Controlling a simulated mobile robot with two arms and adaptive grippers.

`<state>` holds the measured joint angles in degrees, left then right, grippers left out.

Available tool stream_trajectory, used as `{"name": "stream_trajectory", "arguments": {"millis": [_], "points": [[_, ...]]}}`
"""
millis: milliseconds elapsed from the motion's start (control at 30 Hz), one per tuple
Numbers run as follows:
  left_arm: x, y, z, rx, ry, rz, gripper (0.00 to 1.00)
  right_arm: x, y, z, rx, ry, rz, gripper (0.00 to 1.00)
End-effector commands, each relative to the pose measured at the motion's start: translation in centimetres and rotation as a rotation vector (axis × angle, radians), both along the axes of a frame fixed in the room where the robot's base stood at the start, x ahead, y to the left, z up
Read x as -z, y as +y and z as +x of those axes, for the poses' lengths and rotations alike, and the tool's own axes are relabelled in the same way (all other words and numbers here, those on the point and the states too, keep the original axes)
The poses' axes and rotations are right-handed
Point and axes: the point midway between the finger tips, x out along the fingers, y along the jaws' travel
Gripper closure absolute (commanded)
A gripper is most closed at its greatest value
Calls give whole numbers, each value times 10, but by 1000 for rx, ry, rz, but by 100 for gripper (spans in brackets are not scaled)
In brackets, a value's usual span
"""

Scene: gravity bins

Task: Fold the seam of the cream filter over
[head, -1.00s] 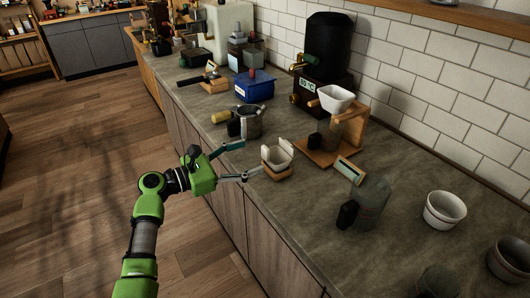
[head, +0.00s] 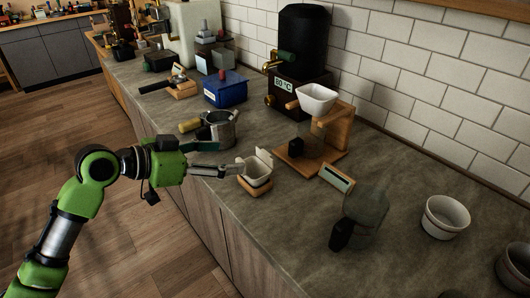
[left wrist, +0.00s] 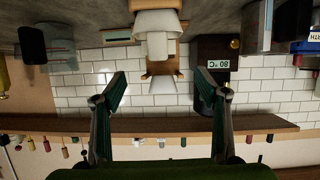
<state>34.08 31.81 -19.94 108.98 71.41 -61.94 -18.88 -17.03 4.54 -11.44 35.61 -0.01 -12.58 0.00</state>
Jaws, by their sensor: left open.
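The cream filter (head: 256,164) stands in a small wooden holder (head: 257,186) near the counter's front edge. One side of its rim rises as a flap at the back right; I cannot tell the seam apart. In the left wrist view, which is upside down, the filter (left wrist: 157,22) hangs at top centre, between and beyond the fingers. My left gripper (head: 229,160) is open and empty, just left of the filter, with its lower fingertip close to the near rim. I cannot tell whether it touches. Both open fingers (left wrist: 158,76) show in the wrist view. My right gripper is not in view.
Behind the filter stand a wooden dripper stand (head: 335,137) with a white cone (head: 316,98) and a black-topped water heater (head: 303,45). A metal pitcher (head: 221,130) is just behind my gripper. A glass jug (head: 367,213) and white cup (head: 445,217) are right.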

Motion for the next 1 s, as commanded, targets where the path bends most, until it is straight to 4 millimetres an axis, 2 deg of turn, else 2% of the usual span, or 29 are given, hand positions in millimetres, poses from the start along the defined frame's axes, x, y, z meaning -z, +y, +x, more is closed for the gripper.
{"name": "stream_trajectory", "arguments": {"millis": [167, 700, 1000], "points": [[4, -10, 5, 13, -22, 18, 33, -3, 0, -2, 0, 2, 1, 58], [43, -90, 59, 11, -18, 16, 33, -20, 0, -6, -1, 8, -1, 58], [53, -106, 70, 9, -20, 16, 33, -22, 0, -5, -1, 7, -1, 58]]}}
